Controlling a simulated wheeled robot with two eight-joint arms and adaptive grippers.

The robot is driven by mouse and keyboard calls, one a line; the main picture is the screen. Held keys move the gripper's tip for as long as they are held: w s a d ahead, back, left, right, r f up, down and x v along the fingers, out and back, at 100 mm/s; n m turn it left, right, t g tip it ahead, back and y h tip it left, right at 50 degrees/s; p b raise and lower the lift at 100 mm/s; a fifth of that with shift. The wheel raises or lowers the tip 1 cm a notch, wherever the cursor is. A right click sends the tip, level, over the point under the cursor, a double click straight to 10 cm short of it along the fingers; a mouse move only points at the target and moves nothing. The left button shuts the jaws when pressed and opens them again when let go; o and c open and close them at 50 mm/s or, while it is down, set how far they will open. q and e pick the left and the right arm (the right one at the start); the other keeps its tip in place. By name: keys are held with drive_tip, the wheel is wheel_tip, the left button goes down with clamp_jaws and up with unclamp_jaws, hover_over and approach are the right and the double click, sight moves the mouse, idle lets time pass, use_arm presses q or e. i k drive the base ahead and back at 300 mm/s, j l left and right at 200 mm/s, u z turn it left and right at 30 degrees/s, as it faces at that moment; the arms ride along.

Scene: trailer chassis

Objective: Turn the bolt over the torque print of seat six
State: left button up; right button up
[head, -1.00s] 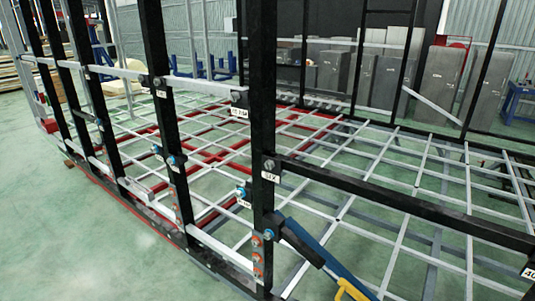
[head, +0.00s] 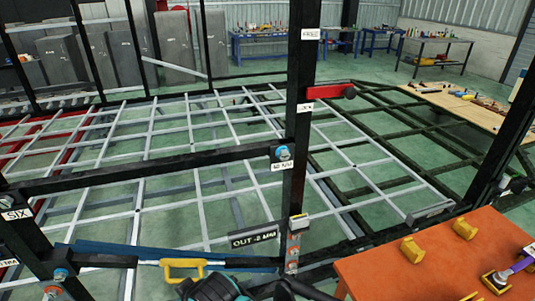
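The SIX label (head: 16,214) is on a black post at the left edge. A black rail (head: 150,168) runs from that post to a middle black post (head: 297,100). At the rail's right end a white torque print (head: 282,165), reading about 40 N·m, sits below a bolt with a blue collar (head: 283,152). Nothing touches this bolt. Neither gripper can be made out. A black and teal object (head: 215,288) is cut off at the bottom edge; I cannot tell whether a gripper holds it.
An orange table (head: 420,275) with yellow blocks (head: 465,229) stands at the lower right. A yellow handle (head: 182,265) lies along a low rail, near an OUT plate (head: 254,238). A red-handled part (head: 335,91) sticks out from the middle post. The grid frame fills the middle.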

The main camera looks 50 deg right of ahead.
sight(282, 153)
drive_tip(key=z, duration=1.95)
